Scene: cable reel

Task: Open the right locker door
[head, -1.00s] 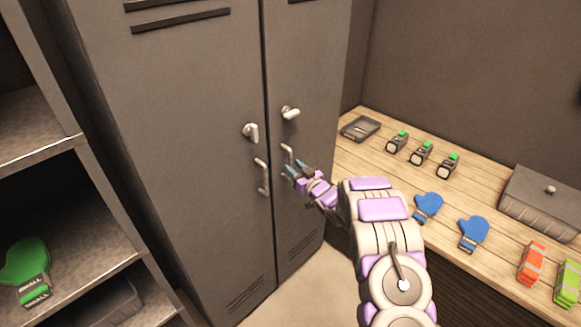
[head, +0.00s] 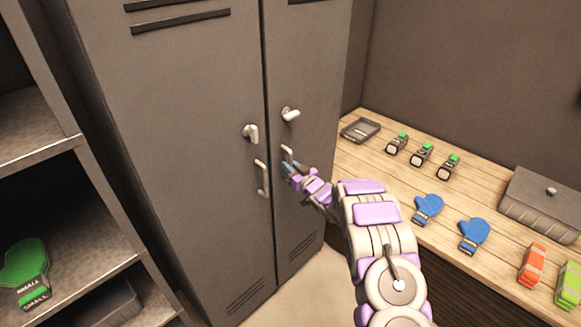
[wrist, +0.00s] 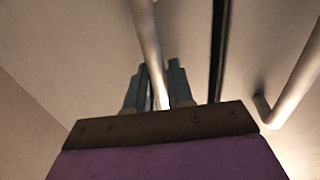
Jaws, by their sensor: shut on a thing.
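The grey two-door locker stands in the middle of the head view. Its right door (head: 305,70) appears closed, level with the left door (head: 190,130). The right door has a turn latch (head: 290,114) and a vertical bar handle (head: 287,153) below it. My gripper (head: 289,169) is at the lower part of that handle. In the wrist view, my gripper's two fingers (wrist: 160,88) are on either side of the handle bar (wrist: 147,40), shut on it. The lower end of the handle is hidden by the fingers in the head view.
The left door's handle (head: 262,177) and latch (head: 251,133) are close by on the left. A shelf (head: 70,215) with a green mitt is at the left.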

